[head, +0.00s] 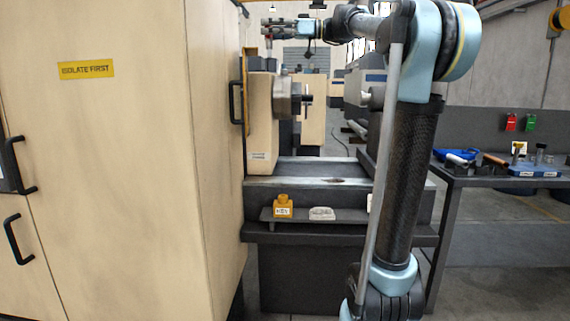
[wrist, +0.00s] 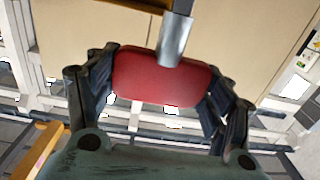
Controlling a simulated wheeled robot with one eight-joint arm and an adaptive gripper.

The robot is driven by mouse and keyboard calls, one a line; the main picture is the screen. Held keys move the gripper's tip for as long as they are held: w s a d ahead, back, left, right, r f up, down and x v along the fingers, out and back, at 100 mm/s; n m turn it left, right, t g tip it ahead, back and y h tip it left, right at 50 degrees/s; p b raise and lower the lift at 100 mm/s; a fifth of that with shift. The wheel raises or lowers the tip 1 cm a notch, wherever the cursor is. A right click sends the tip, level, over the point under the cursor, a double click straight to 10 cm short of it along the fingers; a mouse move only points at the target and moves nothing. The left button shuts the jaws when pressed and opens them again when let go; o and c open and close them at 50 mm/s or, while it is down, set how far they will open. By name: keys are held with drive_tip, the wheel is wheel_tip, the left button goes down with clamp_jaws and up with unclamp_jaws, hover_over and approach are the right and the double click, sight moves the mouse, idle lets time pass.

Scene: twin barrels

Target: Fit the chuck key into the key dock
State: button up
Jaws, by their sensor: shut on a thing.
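The chuck key has a red block handle (wrist: 160,78) and a grey metal shaft (wrist: 174,40), which runs to the top edge of the wrist view. My gripper (wrist: 162,85) is shut on the red handle, with a finger on each side. The shaft's far end is out of that view. In the head view my gripper (head: 272,27) is small, high above the lathe, and the key there is too small to make out well. The key dock (head: 283,207) is a yellow block with a label, on the ledge at the lathe's front, far below my gripper.
A pale block (head: 321,214) sits right of the dock on the ledge. The lathe chuck (head: 288,98) stands above and behind the dock. A tall beige cabinet (head: 120,170) closes off the left. A dark bench (head: 500,180) with several tools stands right.

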drive_tip(key=w+d+f, duration=0.1)
drive_tip(key=w+f, duration=0.5)
drive_tip(key=f, duration=0.6)
drive_tip(key=w+d+f, duration=0.1)
drive_tip(key=w+f, duration=0.5)
drive_tip(key=f, duration=0.5)
wheel_tip(320, 180, down, 25)
drive_tip(key=s+d, duration=0.2)
drive_tip(key=shift+f, duration=0.15)
drive_tip(key=shift+f, duration=2.85)
drive_tip(key=shift+f, duration=1.6)
